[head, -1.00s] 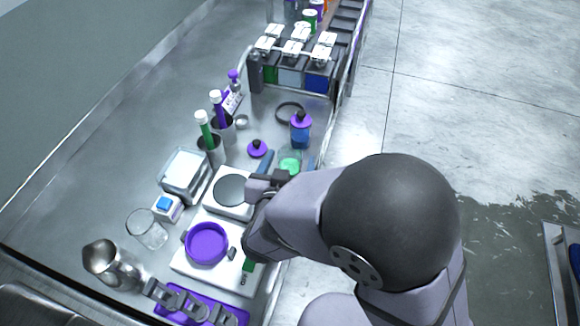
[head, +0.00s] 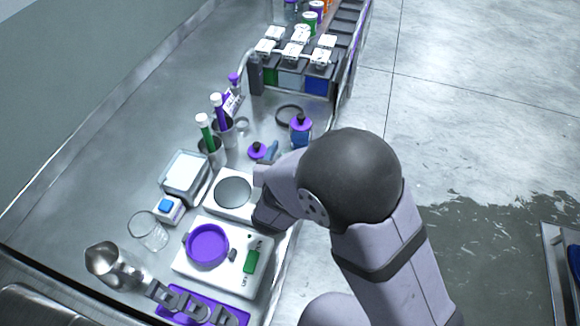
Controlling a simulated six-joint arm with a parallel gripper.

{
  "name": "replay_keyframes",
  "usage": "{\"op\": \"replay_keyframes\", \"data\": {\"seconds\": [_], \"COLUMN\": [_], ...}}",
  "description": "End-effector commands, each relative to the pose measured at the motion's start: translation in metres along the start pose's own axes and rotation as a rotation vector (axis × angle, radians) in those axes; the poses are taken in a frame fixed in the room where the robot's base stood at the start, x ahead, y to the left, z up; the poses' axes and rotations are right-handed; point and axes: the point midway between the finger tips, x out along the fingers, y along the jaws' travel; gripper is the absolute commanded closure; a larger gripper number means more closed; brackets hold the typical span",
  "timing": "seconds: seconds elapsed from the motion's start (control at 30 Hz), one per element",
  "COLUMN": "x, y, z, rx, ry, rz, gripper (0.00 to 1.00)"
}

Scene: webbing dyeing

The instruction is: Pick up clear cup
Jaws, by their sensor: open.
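A clear, empty-looking glass cup (head: 148,231) stands on the bench at the left, beside the white scale and well apart from my gripper. My gripper (head: 270,153) is mostly hidden behind my own arm. Only a blue-grey part, likely a finger, shows beside the small purple-topped thing (head: 257,151). It is open. The spot to the right of the finger, where a clear cup with green contents stood, is now covered by my arm, so I cannot tell how the gripper stands to that cup.
A purple dish (head: 207,244) sits on the front scale (head: 246,282); another scale (head: 231,207) is behind it. A metal pitcher (head: 105,262) stands front left. A blue bottle with a purple cap (head: 301,130) stands just beyond my arm. Tubes in holders (head: 212,150) stand left of it.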

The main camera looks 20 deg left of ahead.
Motion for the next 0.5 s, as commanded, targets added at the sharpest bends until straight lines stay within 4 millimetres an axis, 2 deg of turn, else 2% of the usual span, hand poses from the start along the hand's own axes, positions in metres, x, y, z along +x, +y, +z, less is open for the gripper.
{"op": "replay_keyframes", "data": {"seconds": [0.17, 0.2, 0.4, 0.5], "x": [0.0005, 0.0005, 0.0003, 0.0002], "y": [-0.0002, -0.0001, -0.0001, -0.0003], "z": [0.0001, 0.0001, 0.0001, -0.0007], "rx": [0.0, 0.0, 0.0, 0.001], "ry": [0.0, 0.0, 0.0, 0.002], "rz": [0.0, 0.0, 0.0, -0.001], "gripper": [0.34, 0.36, 0.84, 0.84]}}
